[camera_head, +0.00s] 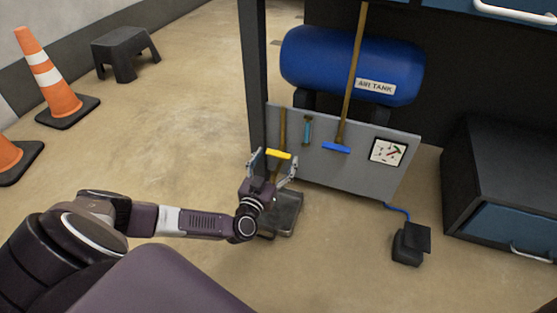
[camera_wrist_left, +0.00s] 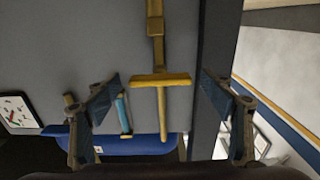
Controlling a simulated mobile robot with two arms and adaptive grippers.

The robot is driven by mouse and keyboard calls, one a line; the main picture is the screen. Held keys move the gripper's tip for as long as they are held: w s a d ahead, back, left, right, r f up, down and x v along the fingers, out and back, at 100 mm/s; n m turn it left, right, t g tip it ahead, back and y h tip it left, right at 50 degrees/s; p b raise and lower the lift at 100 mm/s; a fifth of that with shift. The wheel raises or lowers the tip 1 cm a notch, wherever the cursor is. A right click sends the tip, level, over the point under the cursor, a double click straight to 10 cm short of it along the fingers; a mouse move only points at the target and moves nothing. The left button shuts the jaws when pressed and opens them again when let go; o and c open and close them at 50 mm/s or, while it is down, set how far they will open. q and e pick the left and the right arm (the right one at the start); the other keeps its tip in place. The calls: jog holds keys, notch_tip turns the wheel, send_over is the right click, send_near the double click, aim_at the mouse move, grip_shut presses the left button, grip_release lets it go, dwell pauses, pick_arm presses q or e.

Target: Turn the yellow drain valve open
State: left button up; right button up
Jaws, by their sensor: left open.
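The yellow valve handle (camera_head: 279,155) is a T-shaped bar on a pipe, low at the left end of a grey panel. It also shows in the left wrist view, lying crosswise (camera_wrist_left: 175,79). My left gripper (camera_head: 274,164) is open in front of the panel with the yellow handle between its fingers in the picture. In the left wrist view the fingers of the gripper (camera_wrist_left: 158,90) stand on either side of the bar, with a small gap visible at each end. I cannot tell the depth between them. My right gripper is not in view.
A blue handle (camera_head: 336,148) and a small teal part (camera_head: 307,130) are on the panel (camera_head: 350,180) to the right. A blue air tank (camera_head: 352,65) sits above. A dark post (camera_head: 253,70) stands close left. A black pedal (camera_head: 410,243) lies on the floor.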

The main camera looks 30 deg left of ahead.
aim_at(280, 151)
pick_arm(q)
jog(key=shift+b+x, duration=0.35)
jog(key=shift+x, duration=0.65)
jog(key=c, duration=1.2)
jog(key=shift+o, duration=0.2)
jog(key=shift+r, duration=0.15)
